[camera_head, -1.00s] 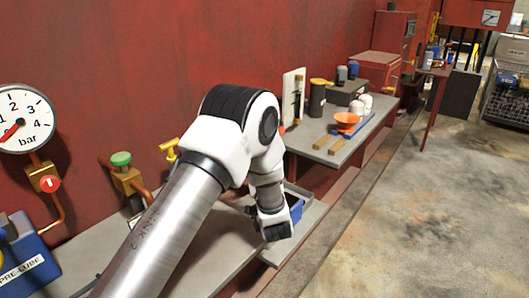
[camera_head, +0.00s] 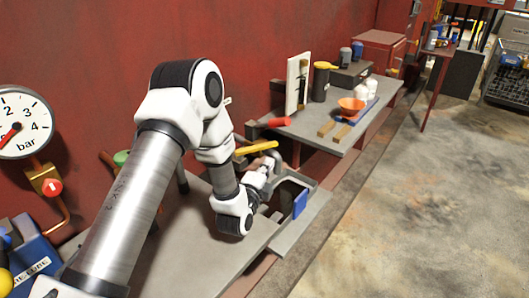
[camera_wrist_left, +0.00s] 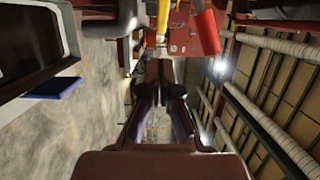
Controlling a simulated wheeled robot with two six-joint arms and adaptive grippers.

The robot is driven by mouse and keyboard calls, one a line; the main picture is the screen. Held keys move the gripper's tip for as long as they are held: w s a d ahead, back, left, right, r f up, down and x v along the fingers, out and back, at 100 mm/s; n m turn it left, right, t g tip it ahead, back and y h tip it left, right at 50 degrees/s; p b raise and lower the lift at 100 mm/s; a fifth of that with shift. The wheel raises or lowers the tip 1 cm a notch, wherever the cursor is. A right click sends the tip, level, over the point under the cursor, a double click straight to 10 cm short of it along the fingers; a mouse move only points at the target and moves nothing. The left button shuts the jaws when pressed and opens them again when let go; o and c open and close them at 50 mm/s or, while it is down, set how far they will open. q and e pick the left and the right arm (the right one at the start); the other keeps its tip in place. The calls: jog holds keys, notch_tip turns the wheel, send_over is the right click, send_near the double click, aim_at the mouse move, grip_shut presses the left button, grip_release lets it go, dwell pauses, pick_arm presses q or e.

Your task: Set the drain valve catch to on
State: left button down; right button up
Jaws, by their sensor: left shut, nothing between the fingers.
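A long yellow handle (camera_head: 256,147) projects from the red wall in the head view, with a red handle (camera_head: 272,122) behind it. In the wrist view the yellow handle (camera_wrist_left: 163,17) and the red one (camera_wrist_left: 206,32) are at the top, ahead of the fingertips. I cannot tell which of them belongs to the drain valve catch, or how it is set. My left gripper (camera_head: 270,165) is shut and empty, just below and right of the yellow handle. Its closed fingers (camera_wrist_left: 165,72) show in the wrist view; contact with the handle cannot be made out.
A grey tray with a blue tab (camera_head: 300,203) lies below the gripper. A grey bench (camera_head: 300,127) with an orange funnel (camera_head: 351,105) stands beyond. A pressure gauge (camera_head: 22,122) and red shutoff knob (camera_head: 53,187) are at left. The floor at right is clear.

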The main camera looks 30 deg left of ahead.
aim_at(262, 149)
pick_arm(q)
jog(key=w+a, duration=0.2)
jog(key=w+a+p, duration=0.1)
jog(key=w, duration=0.1)
jog(key=shift+w+a, duration=0.2)
jog(key=shift+a, duration=0.2)
jog(key=shift+d, duration=0.1)
jog(key=shift+w, duration=0.1)
jog(key=shift+w+a+n+g+y+b, duration=0.2)
jog(key=shift+w+n+g+y+b, duration=0.15)
jog(key=shift+n+y, duration=0.65)
jog(key=shift+w+a+n+g+y, duration=0.3)
jog(key=shift+w+n+y, duration=0.1)
jog(key=shift+y, duration=0.7)
jog(key=shift+w+a+y+p, duration=0.3)
jog(key=shift+w+a, duration=0.35)
jog(key=shift+a, duration=0.2)
